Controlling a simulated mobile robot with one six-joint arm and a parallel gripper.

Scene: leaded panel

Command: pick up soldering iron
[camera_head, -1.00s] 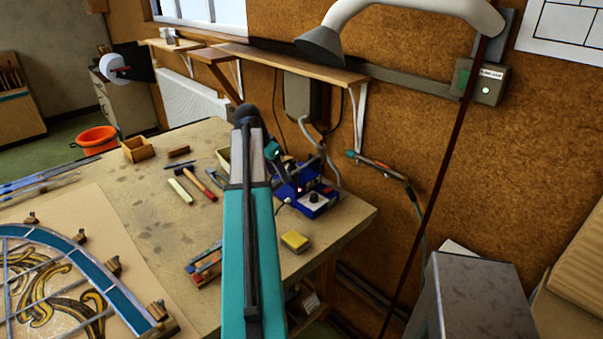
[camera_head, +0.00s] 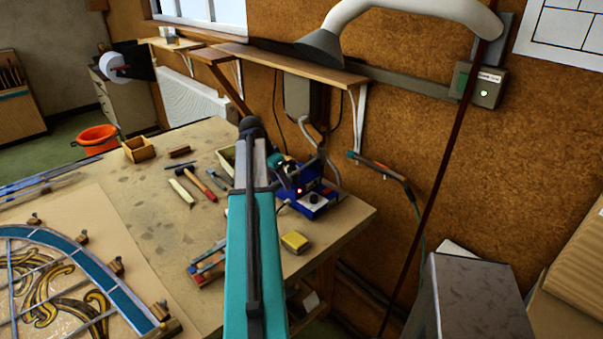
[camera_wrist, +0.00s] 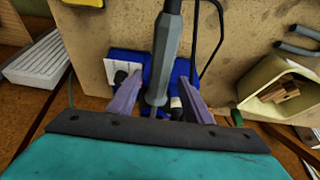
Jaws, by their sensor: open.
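The soldering iron (camera_wrist: 166,55) shows in the wrist view as a grey-green handle, running from the top edge down to between my fingers. Its lower end is over the blue soldering station (camera_wrist: 182,72). My gripper (camera_wrist: 160,88) is open, with one finger on each side of the iron; I cannot tell whether either finger touches it. In the head view the blue station (camera_head: 318,200) stands at the bench's right corner, with a small red light. My arm hides part of that area, and the iron cannot be made out clearly there.
A yellow sponge (camera_head: 295,242) lies on the bench (camera_head: 150,215) in front of the station. Hand tools (camera_head: 207,187) lie left of my arm. The leaded panel (camera_head: 100,280) is at lower left. A shelf (camera_head: 290,65) and lamp hood (camera_head: 320,45) overhang behind. A grey box (camera_head: 478,290) stands right.

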